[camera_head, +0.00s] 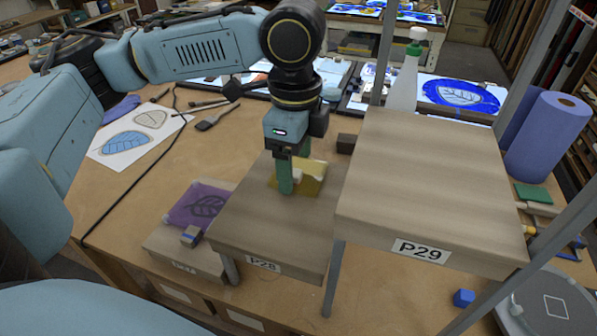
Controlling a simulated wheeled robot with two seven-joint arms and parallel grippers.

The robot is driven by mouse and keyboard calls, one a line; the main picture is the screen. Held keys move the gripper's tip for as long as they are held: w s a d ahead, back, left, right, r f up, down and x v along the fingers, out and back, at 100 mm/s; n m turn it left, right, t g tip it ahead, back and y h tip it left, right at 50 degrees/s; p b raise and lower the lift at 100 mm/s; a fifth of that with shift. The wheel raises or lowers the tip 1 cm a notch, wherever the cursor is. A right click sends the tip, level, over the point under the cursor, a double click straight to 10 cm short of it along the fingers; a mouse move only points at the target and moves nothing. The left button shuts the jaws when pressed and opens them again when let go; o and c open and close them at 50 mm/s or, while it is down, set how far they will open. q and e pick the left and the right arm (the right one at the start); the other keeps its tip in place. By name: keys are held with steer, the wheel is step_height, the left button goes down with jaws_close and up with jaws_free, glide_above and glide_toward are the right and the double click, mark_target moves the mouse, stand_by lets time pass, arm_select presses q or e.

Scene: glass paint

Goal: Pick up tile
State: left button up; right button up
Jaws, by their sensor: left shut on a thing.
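A yellow tile (313,181) with a pale patch is at the wooden platform labelled P28 (250,225). My left gripper (286,188) comes down from above, its green fingers shut on the yellow tile and covering part of it. I cannot tell whether the tile still touches the platform. A purple tile (196,205) with a dark leaf drawing lies on the lower platform at the left (167,243). My right gripper is not in view.
The higher platform labelled P29 (430,185) is bare and stands close on the right. Behind it are a white bottle (405,85) and a blue paper roll (548,137). Brushes (213,118) and leaf drawings (135,135) lie on the table at the left.

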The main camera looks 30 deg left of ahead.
arm_select(q)
steer(key=shift+r, duration=0.1)
steer(key=shift+c, duration=0.2)
step_height(320, 180, up, 13)
steer(key=p, duration=0.6)
steer(key=shift+p, duration=0.4)
